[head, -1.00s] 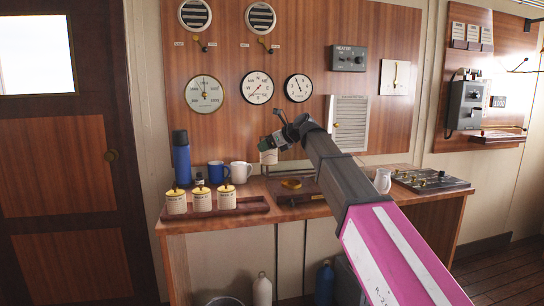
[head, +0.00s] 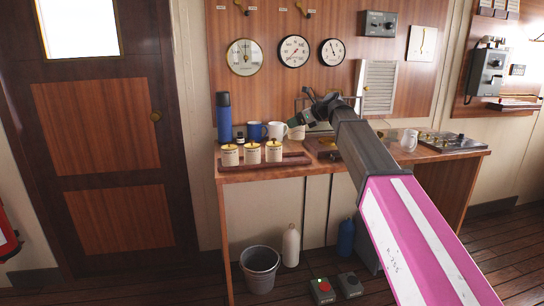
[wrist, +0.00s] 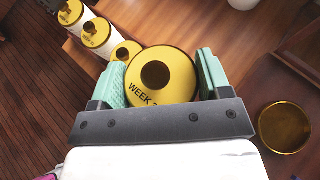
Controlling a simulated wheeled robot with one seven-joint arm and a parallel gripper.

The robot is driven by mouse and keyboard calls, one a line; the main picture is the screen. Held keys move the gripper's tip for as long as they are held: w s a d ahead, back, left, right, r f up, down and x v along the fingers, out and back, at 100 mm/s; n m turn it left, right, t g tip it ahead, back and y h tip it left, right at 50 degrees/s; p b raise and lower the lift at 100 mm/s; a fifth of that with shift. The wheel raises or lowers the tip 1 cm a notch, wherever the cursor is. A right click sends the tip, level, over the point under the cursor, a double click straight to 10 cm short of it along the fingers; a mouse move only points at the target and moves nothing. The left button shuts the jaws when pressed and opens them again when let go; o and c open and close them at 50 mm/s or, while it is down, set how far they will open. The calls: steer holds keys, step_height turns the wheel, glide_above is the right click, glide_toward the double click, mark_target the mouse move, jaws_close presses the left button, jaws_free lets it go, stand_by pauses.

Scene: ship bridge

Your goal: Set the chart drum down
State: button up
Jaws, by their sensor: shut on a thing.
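My gripper (wrist: 158,78) is shut on a cream chart drum with a yellow top and dark centre hole, lettered "WEEK" (wrist: 160,62). In the head view the held drum (head: 298,132) shows partly behind my gripper (head: 302,119), just right of the white mug. Whether its base touches the desk cannot be told. Three similar drums (head: 252,153) stand upright in a row in a wooden tray (head: 295,161). They also show in the wrist view (wrist: 97,33), left of the held drum.
A blue flask (head: 224,117), blue mug (head: 257,132) and white mug (head: 277,131) stand behind the tray.

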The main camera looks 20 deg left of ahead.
step_height(320, 180, down, 9)
stand_by(0.5)
steer(key=shift+f, duration=0.15)
steer(key=o, duration=1)
steer(key=shift+d+r, duration=0.25)
steer(key=shift+r, duration=0.05)
steer(key=v, duration=1.1)
steer(key=shift+s+d, duration=0.15)
steer(key=shift+d, duration=0.1)
